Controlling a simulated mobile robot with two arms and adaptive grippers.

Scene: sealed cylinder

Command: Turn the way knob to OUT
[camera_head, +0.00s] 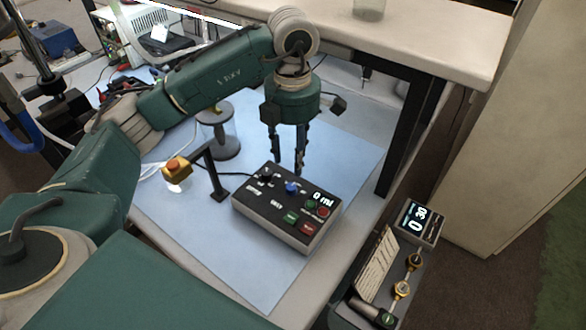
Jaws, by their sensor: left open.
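A control box (284,228) with a black top and pale sides sits on the blue mat. On its top are a black knob (266,174) and a blue knob (292,187). The labels are too small to read, so I cannot tell which is the way knob or where it points. My left gripper (287,168) points down with its fingers apart and empty, at the back edge of the box near both knobs. I cannot tell whether a fingertip touches the box or a knob. My right gripper is not in view.
The box also has a display reading 0 ml (323,197) and several red and green buttons. A raised shelf (430,50) is behind. The front of the mat (240,265) is clear.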

